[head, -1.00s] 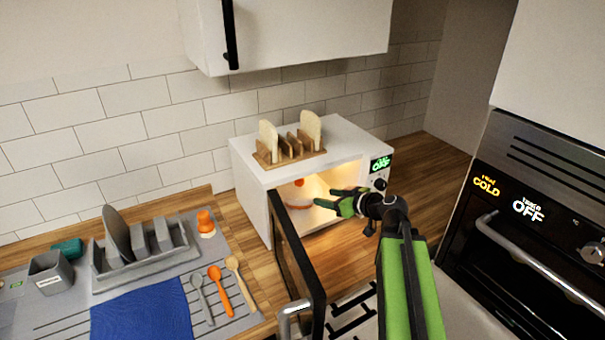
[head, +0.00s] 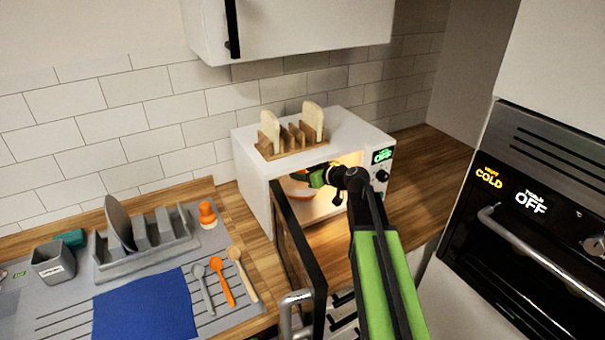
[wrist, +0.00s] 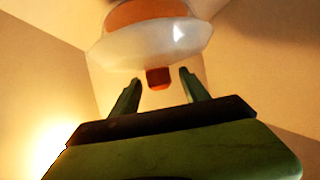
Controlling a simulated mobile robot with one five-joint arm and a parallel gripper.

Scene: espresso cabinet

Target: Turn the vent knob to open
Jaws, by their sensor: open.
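Inside the open microwave, a pale bowl-like container with an orange top (wrist: 148,12) shows close up in the wrist view. A small orange-red block (wrist: 159,79), which may be the vent knob, sticks out below its pale rim. My gripper (wrist: 160,82) is open, with one green finger on each side of that block. I cannot tell whether the fingers touch it. In the head view my gripper (head: 312,176) reaches into the lit microwave and hides part of the container (head: 297,188).
The microwave (head: 255,200) has its dark door (head: 299,250) swung open toward me, left of my arm. A toast rack (head: 285,148) with bread stands on top. An oven (head: 520,230) is at right. A drying rack (head: 150,250) and spoons lie left.

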